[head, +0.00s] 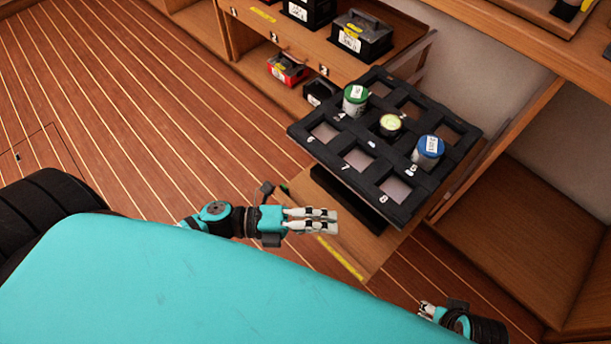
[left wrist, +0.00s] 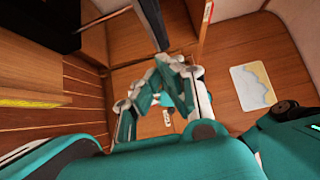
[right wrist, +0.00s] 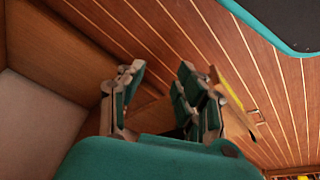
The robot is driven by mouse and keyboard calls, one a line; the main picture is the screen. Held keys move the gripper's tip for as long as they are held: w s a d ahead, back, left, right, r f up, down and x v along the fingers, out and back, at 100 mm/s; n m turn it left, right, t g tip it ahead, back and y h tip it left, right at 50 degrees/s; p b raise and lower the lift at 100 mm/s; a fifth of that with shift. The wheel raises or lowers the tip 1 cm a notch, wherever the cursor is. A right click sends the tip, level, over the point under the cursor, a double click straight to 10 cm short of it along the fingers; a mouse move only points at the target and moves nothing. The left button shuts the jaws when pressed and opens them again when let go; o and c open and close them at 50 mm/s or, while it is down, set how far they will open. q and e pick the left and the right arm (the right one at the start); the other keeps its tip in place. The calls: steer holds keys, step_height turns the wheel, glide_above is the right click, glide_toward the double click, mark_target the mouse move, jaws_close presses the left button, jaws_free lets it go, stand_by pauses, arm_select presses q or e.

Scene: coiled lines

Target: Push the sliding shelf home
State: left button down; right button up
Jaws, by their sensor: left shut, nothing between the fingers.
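The sliding shelf (head: 378,255) is a wooden board with a yellow strip on its front edge, standing out from the cabinet. A black rack (head: 370,142) with numbered square openings sits on it, holding green, yellow and blue-lidded jars. The shelf's yellow-striped edge (left wrist: 30,101) shows at the left of the left wrist view. My right gripper (head: 428,309) is low at the right, partly cut off by my body; its fingers stand apart in the right wrist view (right wrist: 160,85).
An open wooden compartment (head: 535,215) lies to the right of the shelf. Black cases (head: 362,38) and a red box (head: 287,70) stand in shelving at the back. A light chart (left wrist: 253,87) lies on wood in the left wrist view. The plank floor (head: 110,110) is clear at left.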

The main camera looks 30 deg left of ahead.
mark_target(378, 211)
arm_select(q)
steer(key=w+d, duration=0.4)
steer(key=w, duration=0.1)
steer(key=shift+w+d, duration=0.1)
arm_select(e)
steer(key=shift+r, duration=0.65)
steer(key=shift+s, duration=0.1)
